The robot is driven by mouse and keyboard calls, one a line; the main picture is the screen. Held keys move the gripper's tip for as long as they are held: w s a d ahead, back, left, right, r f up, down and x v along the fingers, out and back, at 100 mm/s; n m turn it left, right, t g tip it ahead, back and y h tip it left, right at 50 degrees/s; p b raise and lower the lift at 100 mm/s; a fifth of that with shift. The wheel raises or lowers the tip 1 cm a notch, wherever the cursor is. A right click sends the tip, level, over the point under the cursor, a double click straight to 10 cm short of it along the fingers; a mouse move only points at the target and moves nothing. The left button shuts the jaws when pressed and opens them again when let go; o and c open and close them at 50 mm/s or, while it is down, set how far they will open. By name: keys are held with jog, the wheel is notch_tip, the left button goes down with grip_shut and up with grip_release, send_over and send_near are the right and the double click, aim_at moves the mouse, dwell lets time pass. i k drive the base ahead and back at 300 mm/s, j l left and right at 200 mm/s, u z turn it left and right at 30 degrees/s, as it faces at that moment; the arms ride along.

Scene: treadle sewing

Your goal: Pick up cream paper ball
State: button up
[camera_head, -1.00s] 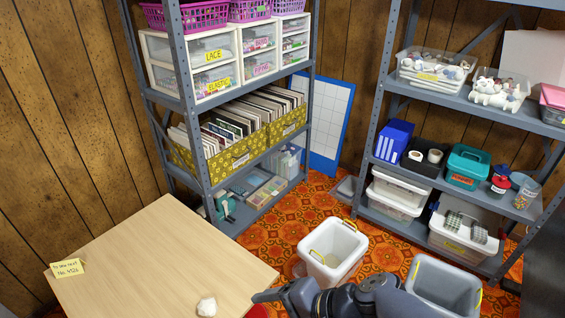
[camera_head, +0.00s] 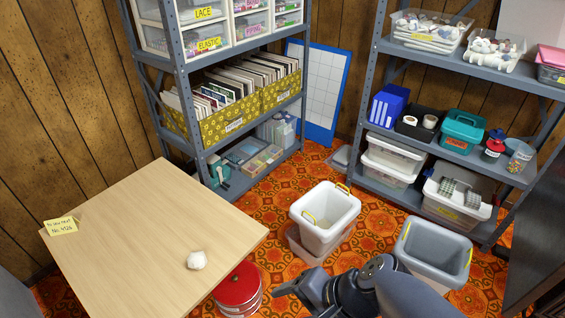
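The cream paper ball (camera_head: 197,260) is a small crumpled lump on the light wooden table (camera_head: 130,235), near its front right edge. My gripper (camera_head: 281,291) is dark grey and hangs past the table's right edge, to the right of the ball and apart from it. Its fingers point left. They overlap in this view, so I cannot tell whether they are open or shut. No held thing shows.
A red round tin (camera_head: 238,291) stands on the floor by the table's right edge. A white bin (camera_head: 325,215) and a grey bin (camera_head: 434,252) stand beyond my arm. Loaded metal shelves stand behind.

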aim_at(197, 260)
jog(key=u, duration=1.4)
jog(key=i+l+u, duration=0.1)
jog(key=u, duration=0.35)
jog(key=l+u, duration=0.2)
jog(key=u, duration=0.25)
jog(key=i+l+u, duration=0.1)
jog(key=l+u, duration=0.15)
jog(key=u, duration=0.2)
